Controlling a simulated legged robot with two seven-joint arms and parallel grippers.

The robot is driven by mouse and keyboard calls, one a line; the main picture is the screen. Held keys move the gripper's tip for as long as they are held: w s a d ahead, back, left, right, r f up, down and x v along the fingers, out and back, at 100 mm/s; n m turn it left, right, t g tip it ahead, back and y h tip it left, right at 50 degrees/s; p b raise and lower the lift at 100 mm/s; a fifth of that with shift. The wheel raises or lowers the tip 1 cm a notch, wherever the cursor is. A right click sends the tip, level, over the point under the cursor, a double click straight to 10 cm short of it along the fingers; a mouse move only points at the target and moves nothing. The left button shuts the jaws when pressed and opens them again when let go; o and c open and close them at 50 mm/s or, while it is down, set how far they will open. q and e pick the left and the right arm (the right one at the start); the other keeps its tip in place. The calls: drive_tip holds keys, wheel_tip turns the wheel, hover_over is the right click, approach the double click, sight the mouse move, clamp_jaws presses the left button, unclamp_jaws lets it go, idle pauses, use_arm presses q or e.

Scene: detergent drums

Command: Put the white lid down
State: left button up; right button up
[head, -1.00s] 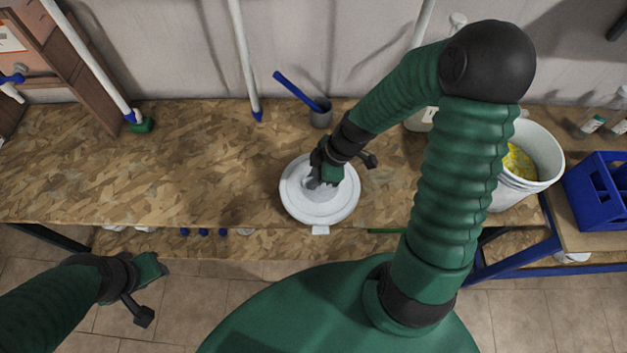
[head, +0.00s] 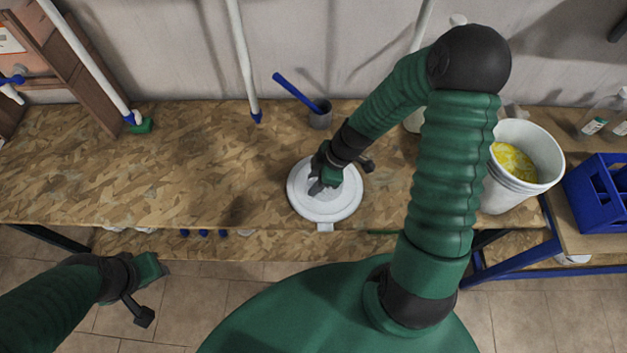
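The round white lid (head: 341,207) is at the front middle of the wooden bench, its front tab at the bench's front edge. My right gripper (head: 318,187) is over the middle of the lid, fingers pointing down at its centre. The fingers overlap the lid's centre, and I cannot tell whether they are closed on it. I also cannot tell whether the lid rests on the bench or is slightly above it. My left gripper (head: 150,290) is at the lower left, over the floor in front of the bench, away from the lid.
A white drum (head: 522,190) with yellow contents stands open at the right, beside a blue crate (head: 597,190). The chipboard bench (head: 170,175) is clear to the left.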

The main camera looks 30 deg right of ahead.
drive_tip(key=d+r, duration=0.2)
drive_tip(key=r, duration=0.1)
drive_tip(key=d+r, duration=0.1)
drive_tip(key=shift+s+d+r+p, duration=0.15)
drive_tip(key=shift+s+r+p, duration=0.15)
drive_tip(key=shift+s+r, duration=0.1)
wheel_tip(320, 180, up, 6)
hover_over(325, 200)
drive_tip(key=w+d, duration=0.2)
drive_tip(key=d, duration=0.1)
drive_tip(key=s+a+r+m+h, duration=0.1)
drive_tip(key=s+a+m+h, duration=0.2)
drive_tip(key=a+m, duration=0.4)
drive_tip(key=m, duration=0.4)
drive_tip(key=shift+s+r+m+h+p, duration=0.25)
drive_tip(key=shift+s+m+h+p, duration=0.05)
drive_tip(key=shift+m, duration=0.1)
drive_tip(key=shift+w+d, duration=0.1)
drive_tip(key=shift+d, duration=0.1)
